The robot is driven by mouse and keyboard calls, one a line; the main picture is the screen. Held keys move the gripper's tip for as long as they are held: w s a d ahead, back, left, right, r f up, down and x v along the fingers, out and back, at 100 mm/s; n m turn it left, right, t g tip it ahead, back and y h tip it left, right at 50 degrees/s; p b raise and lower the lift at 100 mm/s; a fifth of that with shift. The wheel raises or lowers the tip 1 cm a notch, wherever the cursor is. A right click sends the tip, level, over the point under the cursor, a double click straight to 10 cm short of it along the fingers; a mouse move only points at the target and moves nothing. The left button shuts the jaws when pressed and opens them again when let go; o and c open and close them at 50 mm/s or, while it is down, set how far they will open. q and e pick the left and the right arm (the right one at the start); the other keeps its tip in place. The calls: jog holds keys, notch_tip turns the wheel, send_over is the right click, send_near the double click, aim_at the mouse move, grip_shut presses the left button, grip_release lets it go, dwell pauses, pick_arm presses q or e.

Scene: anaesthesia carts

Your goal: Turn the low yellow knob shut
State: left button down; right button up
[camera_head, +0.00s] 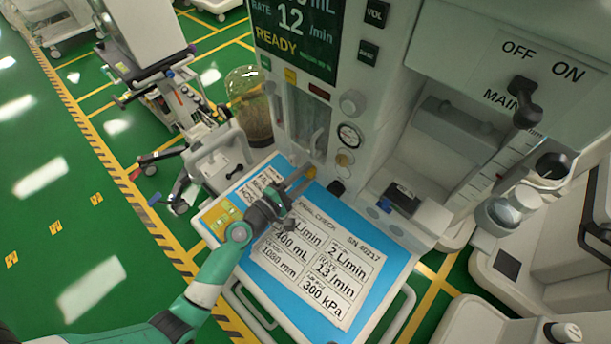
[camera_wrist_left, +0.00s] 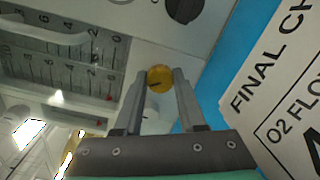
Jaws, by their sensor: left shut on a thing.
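The low yellow knob (camera_head: 311,172) sits at the lower front of the anaesthesia machine, below the flow tubes. In the left wrist view the round yellow knob (camera_wrist_left: 160,76) shows between my fingertips, with a dark mark on its face. My left gripper (camera_head: 304,177) reaches in from the left over the work surface and is shut on this knob. In the left wrist view its two fingers (camera_wrist_left: 158,84) lie one on each side of the knob. My right gripper is not in view.
A second, gold knob (camera_head: 343,160) sits to the right, below a round gauge (camera_head: 349,136); a black knob (camera_head: 336,187) is lower. A printed check sheet (camera_head: 318,262) lies on the blue work surface (camera_head: 385,262) under my arm. A MAIN switch (camera_head: 524,88) is at upper right.

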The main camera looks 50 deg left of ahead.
pick_arm(q)
jog(key=m+b, duration=0.1)
jog(key=m, duration=0.4)
jog(key=shift+m+b, duration=0.35)
jog(key=shift+m, duration=0.05)
dwell(0.4)
jog(key=c, duration=0.8)
grip_release()
jog(key=shift+o, duration=0.2)
jog(key=shift+s, duration=0.15)
jog(key=shift+y, duration=0.3)
jog(key=s, duration=1.1)
jog(key=shift+d, duration=0.3)
jog(key=shift+s+r, duration=0.15)
jog(key=shift+s, duration=0.05)
